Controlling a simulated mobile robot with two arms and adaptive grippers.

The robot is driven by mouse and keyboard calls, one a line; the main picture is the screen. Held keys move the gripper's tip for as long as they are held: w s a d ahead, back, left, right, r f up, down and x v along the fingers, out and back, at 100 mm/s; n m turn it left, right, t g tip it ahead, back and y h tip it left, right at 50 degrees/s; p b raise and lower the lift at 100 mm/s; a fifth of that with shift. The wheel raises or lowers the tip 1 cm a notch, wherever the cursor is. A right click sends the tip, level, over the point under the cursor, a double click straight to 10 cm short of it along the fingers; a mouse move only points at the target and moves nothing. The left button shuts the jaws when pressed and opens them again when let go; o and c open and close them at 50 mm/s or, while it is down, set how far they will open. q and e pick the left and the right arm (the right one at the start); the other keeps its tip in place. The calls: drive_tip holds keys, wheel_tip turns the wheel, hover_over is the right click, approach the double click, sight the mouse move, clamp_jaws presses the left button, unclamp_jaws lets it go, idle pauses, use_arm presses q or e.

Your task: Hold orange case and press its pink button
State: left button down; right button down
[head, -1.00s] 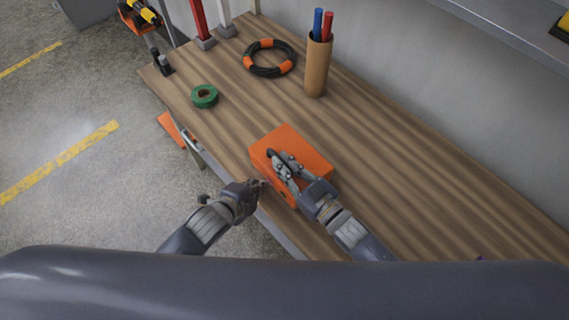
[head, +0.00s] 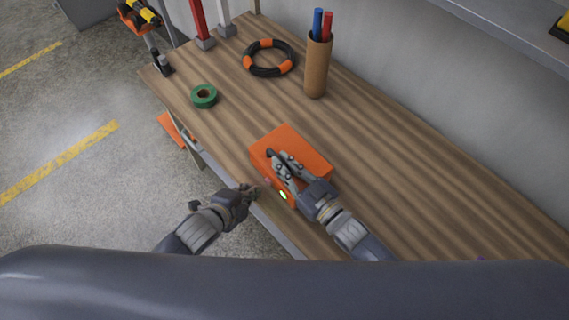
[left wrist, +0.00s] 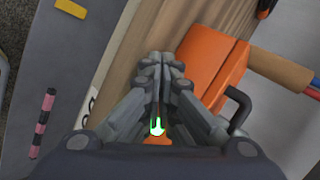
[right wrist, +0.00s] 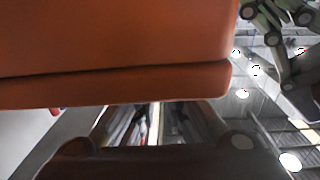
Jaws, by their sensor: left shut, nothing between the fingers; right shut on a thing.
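The orange case (head: 308,146) lies on the wooden table near its front edge. My right gripper (head: 279,163) is over the case from the right and shut on it. What exactly it grips is hard to see. In the right wrist view the case (right wrist: 110,45) fills the upper part. A small green light (head: 283,195) glows on the case's front side. It also shows as a green mark in the left wrist view (left wrist: 157,126). My left gripper (head: 256,189) is shut and empty, just left of the case's front side. I cannot clearly make out the pink button.
Further back on the wooden table (head: 400,180) are a green tape roll (head: 204,104), a black and orange hose ring (head: 250,58) and a brown tube (head: 316,75) with red and blue sticks. The tabletop right of the case is clear.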

drive_tip(key=shift+s+f, duration=0.15)
drive_tip(key=shift+f, duration=0.3)
use_arm(q)
drive_tip(key=s+a, duration=0.1)
drive_tip(key=a, duration=0.1)
drive_tip(key=s+a, duration=0.1)
drive_tip(key=s, duration=0.1)
drive_tip(key=shift+s+a, duration=0.15)
drive_tip(key=shift+a, duration=0.2)
use_arm(e)
drive_tip(key=c, duration=1.6)
unclamp_jaws()
drive_tip(key=shift+o, duration=0.2)
drive_tip(key=shift+r, duration=0.15)
drive_tip(key=shift+r, duration=0.1)
